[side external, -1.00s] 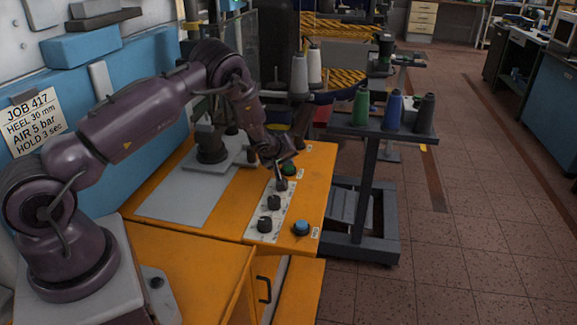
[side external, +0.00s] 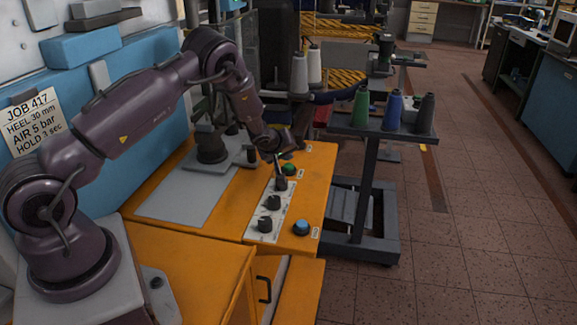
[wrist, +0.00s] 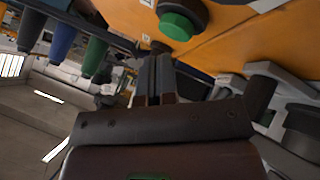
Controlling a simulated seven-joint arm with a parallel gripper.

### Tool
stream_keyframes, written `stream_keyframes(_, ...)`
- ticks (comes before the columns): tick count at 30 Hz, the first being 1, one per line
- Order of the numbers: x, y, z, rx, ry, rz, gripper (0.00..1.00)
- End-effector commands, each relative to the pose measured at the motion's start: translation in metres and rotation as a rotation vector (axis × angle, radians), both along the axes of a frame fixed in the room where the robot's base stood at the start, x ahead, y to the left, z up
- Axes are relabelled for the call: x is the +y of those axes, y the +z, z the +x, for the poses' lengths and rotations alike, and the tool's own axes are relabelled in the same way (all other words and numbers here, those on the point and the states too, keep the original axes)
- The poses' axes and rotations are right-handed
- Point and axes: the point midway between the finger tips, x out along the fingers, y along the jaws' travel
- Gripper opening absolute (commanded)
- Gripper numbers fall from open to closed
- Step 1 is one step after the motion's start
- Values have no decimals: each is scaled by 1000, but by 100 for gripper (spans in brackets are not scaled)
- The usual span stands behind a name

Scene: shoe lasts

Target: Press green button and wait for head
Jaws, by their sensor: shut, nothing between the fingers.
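The green button (side external: 290,168) sits at the far end of the orange machine's top (side external: 316,180). It shows in the wrist view as a green cap (wrist: 178,25) on a dark round collar. My gripper (side external: 278,159) is just above and left of the button in the side view, with its fingers together and empty. In the wrist view the shut fingers (wrist: 157,52) end below and left of the cap, apparently apart from it. A dark upright machine part (side external: 211,146) stands on a grey plate left of my gripper; I cannot tell whether this is the head.
A white panel (side external: 259,238) with black knobs (side external: 273,202) runs toward the front, beside a blue button (side external: 301,228). A dark stand (side external: 368,130) with green, blue and black cones is to the right. Open tiled floor lies beyond it.

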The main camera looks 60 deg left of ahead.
Motion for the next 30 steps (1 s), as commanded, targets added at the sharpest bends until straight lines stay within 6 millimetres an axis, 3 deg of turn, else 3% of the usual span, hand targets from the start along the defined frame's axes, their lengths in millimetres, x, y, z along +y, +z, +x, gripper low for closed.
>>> stream_keyframes(15, 0, 46, 0, -2, 1, -1, 0)
stream_keyframes(30, 0, 50, 0, 0, 0, 0, 0)
